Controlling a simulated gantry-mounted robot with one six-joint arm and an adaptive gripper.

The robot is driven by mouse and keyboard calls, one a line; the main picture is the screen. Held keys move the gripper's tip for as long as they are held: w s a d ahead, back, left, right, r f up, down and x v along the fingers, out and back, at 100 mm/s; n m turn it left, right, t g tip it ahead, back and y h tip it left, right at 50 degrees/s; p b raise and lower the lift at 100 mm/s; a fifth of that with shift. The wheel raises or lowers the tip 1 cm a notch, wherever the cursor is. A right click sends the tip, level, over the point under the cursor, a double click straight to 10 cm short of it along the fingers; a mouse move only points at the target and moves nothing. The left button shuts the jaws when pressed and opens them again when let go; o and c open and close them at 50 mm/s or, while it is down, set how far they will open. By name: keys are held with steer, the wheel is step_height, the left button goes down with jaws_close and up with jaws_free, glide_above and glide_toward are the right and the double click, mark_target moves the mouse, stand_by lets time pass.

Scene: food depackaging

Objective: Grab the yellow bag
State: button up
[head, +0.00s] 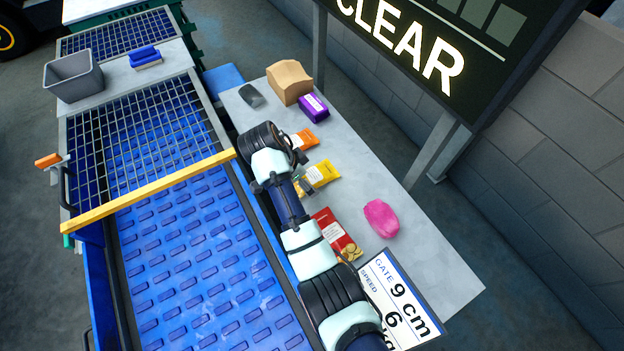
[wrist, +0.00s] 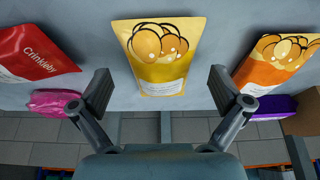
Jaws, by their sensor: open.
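The yellow bag (head: 321,176) lies on the grey table (head: 437,251), partly hidden by my arm in the head view. In the wrist view the yellow bag (wrist: 160,60) is at the top middle, printed with round golden shapes. My gripper (wrist: 161,90) is open and empty, its two fingers on either side of the bag's lower end and apart from it. In the head view my gripper (head: 302,182) is near the bag's left side, mostly hidden by my wrist.
A red bag (head: 336,232) and an orange bag (head: 303,139) flank the yellow one. A pink item (head: 381,218), a purple package (head: 313,107), a brown paper bag (head: 289,82) and a dark grey item (head: 251,95) share the table. A blue conveyor (head: 190,260) with a yellow bar (head: 150,190) runs alongside.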

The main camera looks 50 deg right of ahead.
steer(key=shift+s+d+f, duration=0.1)
steer(key=shift+d+f, duration=0.15)
steer(key=shift+f, duration=0.4)
steer(key=shift+r, duration=0.1)
steer(key=c, duration=1.2)
steer(key=shift+o, duration=0.2)
step_height(320, 180, up, 20)
steer(key=p, duration=1.2)
steer(key=shift+p, duration=0.35)
